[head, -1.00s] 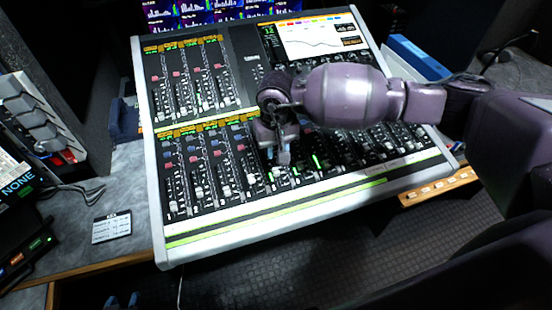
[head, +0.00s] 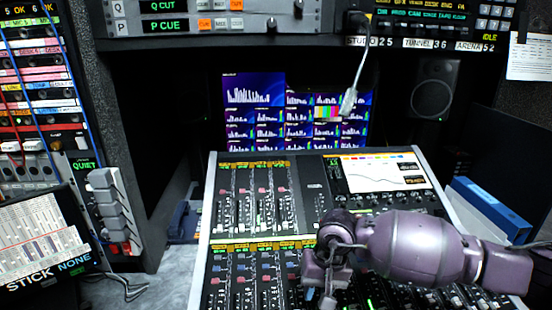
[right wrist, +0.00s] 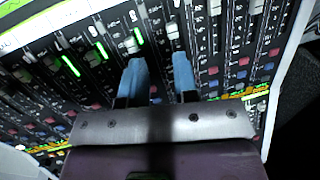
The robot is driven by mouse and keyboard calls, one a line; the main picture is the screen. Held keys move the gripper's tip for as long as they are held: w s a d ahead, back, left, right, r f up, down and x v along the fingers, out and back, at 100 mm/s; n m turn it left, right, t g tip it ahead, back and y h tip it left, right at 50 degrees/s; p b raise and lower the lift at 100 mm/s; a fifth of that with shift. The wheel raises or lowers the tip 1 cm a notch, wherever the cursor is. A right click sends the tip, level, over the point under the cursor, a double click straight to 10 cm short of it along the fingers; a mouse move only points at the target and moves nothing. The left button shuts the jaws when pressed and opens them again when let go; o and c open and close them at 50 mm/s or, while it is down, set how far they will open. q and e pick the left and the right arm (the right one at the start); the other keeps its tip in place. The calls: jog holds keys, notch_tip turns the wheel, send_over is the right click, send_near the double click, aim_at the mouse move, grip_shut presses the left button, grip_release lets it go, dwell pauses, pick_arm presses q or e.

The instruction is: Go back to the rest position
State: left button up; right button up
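My right gripper (head: 326,293) hangs over the lower fader bank of the mixing console (head: 212,210), at the end of my arm coming in from the right. In the right wrist view its two blue fingers (right wrist: 160,75) are apart, with a gap between them and nothing held. Fader strips of the console (right wrist: 215,40) show just beyond the fingertips. I cannot tell whether the tips touch the panel. My left gripper is not in view.
A cable with a plug (head: 349,100) hangs from the upper rack above the console. A blue binder (head: 490,207) lies right of the console. A slanted panel with grey levers (head: 110,205) stands at left. Monitors (head: 295,110) and a speaker (head: 436,90) are behind.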

jog(key=s+a+m+g+y, duration=0.1)
jog(key=s+a+m+y, duration=0.2)
jog(key=s+a+y, duration=0.35)
jog(key=s+a+r+m+t+y, duration=0.1)
jog(key=a+r+m+t+y, duration=0.1)
jog(key=a+r+m+y, duration=0.35)
jog(key=s+a+r+m+t+y, duration=0.1)
jog(key=a+r+m+t+y, duration=0.1)
jog(key=r+m+y, duration=0.5)
jog(key=w+d+m+t+h, duration=0.3)
jog(key=d+m+t+h, duration=0.45)
jog(key=m, duration=0.85)
jog(key=w+d+m+t+h, duration=0.2)
jog(key=d+m+t+h, duration=0.6)
jog(key=m, duration=0.8)
jog(key=s+d+f+m+g+h, duration=0.3)
jog(key=d+f+m+h, duration=0.3)
jog(key=d+f+m, duration=0.4)
jog(key=s+d+f+m+g, duration=0.3)
jog(key=s+f+m+g, duration=0.3)
jog(key=s, duration=0.4)
jog(key=s+d+f+m+g, duration=0.25)
jog(key=s+m+g, duration=0.45)
jog(key=s, duration=0.4)
jog(key=w+f+t, duration=0.7)
jog(key=f+t, duration=0.2)
jog(key=f, duration=0.2)
jog(key=shift+w+a, duration=0.15)
jog(key=shift+w, duration=0.15)
